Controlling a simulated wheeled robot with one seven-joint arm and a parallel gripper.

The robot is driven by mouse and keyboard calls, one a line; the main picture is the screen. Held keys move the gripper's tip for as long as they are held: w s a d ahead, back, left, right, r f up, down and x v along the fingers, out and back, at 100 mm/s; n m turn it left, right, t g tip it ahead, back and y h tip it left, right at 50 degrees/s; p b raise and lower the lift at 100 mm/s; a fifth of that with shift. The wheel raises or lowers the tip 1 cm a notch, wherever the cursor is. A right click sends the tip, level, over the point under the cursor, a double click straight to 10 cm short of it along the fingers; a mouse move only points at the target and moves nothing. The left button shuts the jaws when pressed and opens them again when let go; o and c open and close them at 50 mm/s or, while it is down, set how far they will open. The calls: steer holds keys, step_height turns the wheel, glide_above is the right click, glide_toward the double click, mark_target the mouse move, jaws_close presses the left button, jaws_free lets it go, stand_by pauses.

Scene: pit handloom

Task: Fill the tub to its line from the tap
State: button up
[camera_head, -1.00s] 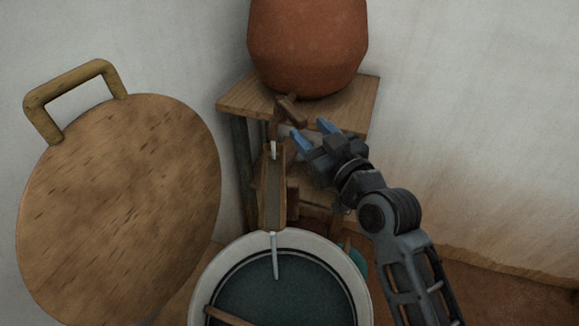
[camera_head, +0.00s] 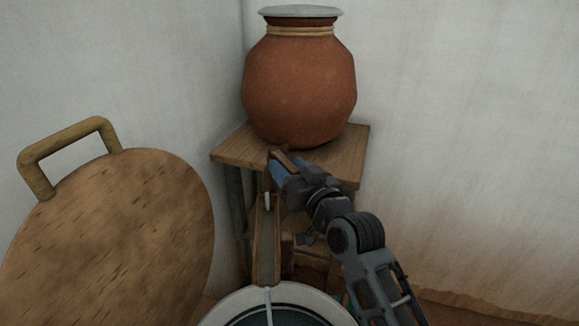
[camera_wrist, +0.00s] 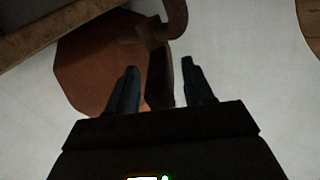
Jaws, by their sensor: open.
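The tub (camera_head: 225,306) stands at the bottom of the head view, mostly cut off, so its water level against the line is hidden. A thin pale stream (camera_head: 269,303) runs from the wooden chute (camera_head: 267,245) into it. A short stream (camera_head: 267,200) also shows at the chute's top. The brown tap (camera_head: 290,158) is at the foot of the clay pot (camera_head: 298,85). My gripper (camera_head: 276,165) is open and empty right at the tap, which it partly covers. In the wrist view the tap (camera_wrist: 172,22) lies beyond the open fingertips (camera_wrist: 160,65); contact is unclear.
The pot stands on a wooden stand (camera_head: 235,148) in the wall corner. A large round wooden disc with a handle (camera_head: 110,235) leans at the left. The wall at the right is clear.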

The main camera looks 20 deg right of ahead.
steer(key=shift+w, duration=0.1)
jaws_close()
stand_by(0.5)
